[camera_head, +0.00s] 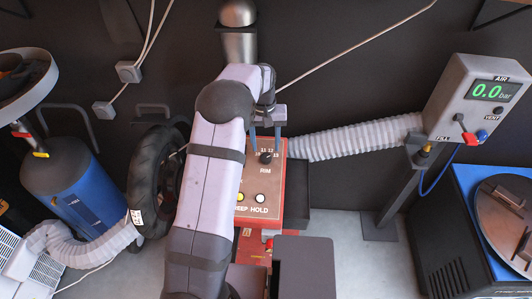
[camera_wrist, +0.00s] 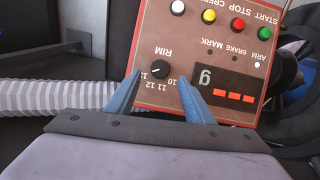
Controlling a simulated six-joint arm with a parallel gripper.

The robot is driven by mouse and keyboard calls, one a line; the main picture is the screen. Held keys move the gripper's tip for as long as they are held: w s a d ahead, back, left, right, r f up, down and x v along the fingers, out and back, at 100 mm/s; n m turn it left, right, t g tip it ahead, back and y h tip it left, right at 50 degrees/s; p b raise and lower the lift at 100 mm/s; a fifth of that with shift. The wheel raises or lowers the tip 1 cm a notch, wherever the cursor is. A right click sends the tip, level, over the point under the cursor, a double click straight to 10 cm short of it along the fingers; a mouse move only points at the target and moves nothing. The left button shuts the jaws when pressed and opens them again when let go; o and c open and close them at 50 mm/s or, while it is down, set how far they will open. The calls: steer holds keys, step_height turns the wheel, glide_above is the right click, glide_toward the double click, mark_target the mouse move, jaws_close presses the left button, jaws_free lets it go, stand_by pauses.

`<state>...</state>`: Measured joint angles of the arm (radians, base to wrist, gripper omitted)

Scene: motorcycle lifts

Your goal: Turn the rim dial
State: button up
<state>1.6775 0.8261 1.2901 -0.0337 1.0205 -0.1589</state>
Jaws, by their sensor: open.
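The rim dial (camera_head: 266,157) is a small black knob on a red control panel (camera_head: 245,188), with numbers and the word RIM beside it. My gripper (camera_head: 266,140) is over the panel's far edge. My arm hides the panel's left part in the head view.
The panel has several coloured buttons (camera_wrist: 208,17) and a red-lit display (camera_wrist: 230,92). A white ribbed hose (camera_head: 355,137) runs right from behind the panel to an air gauge post (camera_head: 480,98). A tyre (camera_head: 150,180) and a blue tank (camera_head: 75,195) stand left.

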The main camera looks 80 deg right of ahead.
mark_target(266, 157)
steer(key=shift+f+p, duration=0.75)
steer(key=shift+f, duration=2.05)
steer(key=shift+c, duration=0.6)
steer(key=c, duration=0.9)
